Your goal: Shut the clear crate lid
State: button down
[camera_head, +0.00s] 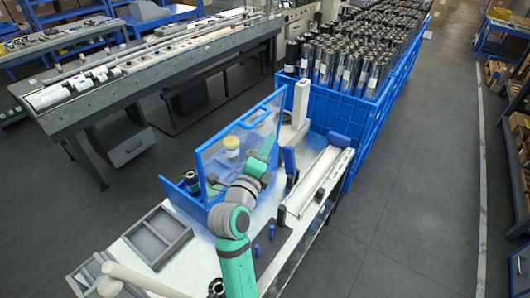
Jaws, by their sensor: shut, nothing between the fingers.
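The blue crate (176,196) stands on the white-topped bench, its front partly hidden by my arm. Its clear lid (252,121), a see-through panel in a blue frame, stands raised and steeply tilted. My arm reaches up from the lower middle, and my gripper (270,143) is at the right part of the lid, shut and empty. It is small here, and I cannot tell whether it touches the lid.
A grey divided tray (158,238) lies left of the crate. A white post (301,104) and a long pale rail (320,180) stand to the right. A big blue bin (330,108) full of dark rolls is behind. Floor at right is clear.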

jog(key=shift+w+a+r, duration=0.25)
jog(key=shift+w+a, duration=0.1)
jog(key=shift+w, duration=0.35)
jog(key=shift+w+a+r, duration=0.25)
jog(key=shift+w+a, duration=0.1)
jog(key=shift+w, duration=0.4)
jog(key=shift+w+a+r, duration=0.25)
jog(key=shift+w+a, duration=0.1)
jog(key=shift+w, duration=0.35)
